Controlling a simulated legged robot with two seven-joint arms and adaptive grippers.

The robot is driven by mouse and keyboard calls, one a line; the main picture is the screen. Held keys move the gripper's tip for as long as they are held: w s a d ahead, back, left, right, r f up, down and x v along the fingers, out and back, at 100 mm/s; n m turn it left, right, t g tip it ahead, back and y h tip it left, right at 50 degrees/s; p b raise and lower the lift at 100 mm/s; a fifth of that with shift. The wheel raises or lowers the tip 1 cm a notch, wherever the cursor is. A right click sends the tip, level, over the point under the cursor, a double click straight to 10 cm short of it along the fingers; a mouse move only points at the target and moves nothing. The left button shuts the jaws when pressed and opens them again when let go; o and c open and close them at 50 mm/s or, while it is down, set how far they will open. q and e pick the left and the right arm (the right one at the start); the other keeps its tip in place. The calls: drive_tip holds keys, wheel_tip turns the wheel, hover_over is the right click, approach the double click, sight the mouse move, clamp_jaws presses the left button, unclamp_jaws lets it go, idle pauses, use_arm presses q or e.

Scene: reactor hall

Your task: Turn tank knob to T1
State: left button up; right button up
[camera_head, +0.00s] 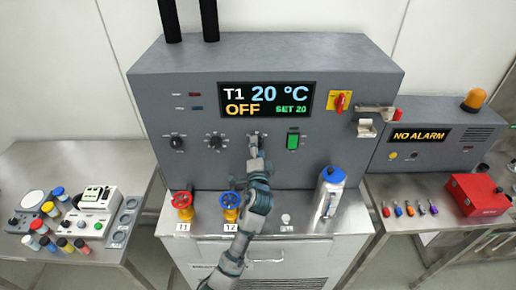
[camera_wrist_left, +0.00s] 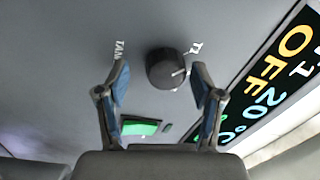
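The tank knob (camera_wrist_left: 168,68) is a dark round knob on the grey panel in the left wrist view, with a light pointer mark on its right side. A partly covered "TAN" label is at its left and a small T label, hard to read, at its upper right. My left gripper (camera_wrist_left: 160,78) is open, its two fingers spread either side of the knob; I see no clear contact. In the head view my left gripper (camera_head: 256,152) is at the panel below the display and mostly hides the knob. My right gripper is not in view.
The display (camera_head: 266,99) reads T1, 20 °C, OFF, SET 20. Two other knobs (camera_head: 215,141) sit left of my gripper, a green switch (camera_head: 293,140) right. Red (camera_head: 182,200) and blue valves (camera_head: 229,201) and a blue-capped bottle (camera_head: 330,188) stand below.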

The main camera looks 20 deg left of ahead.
use_arm(q)
drive_tip(key=shift+r, duration=0.1)
drive_tip(key=v, duration=1.2)
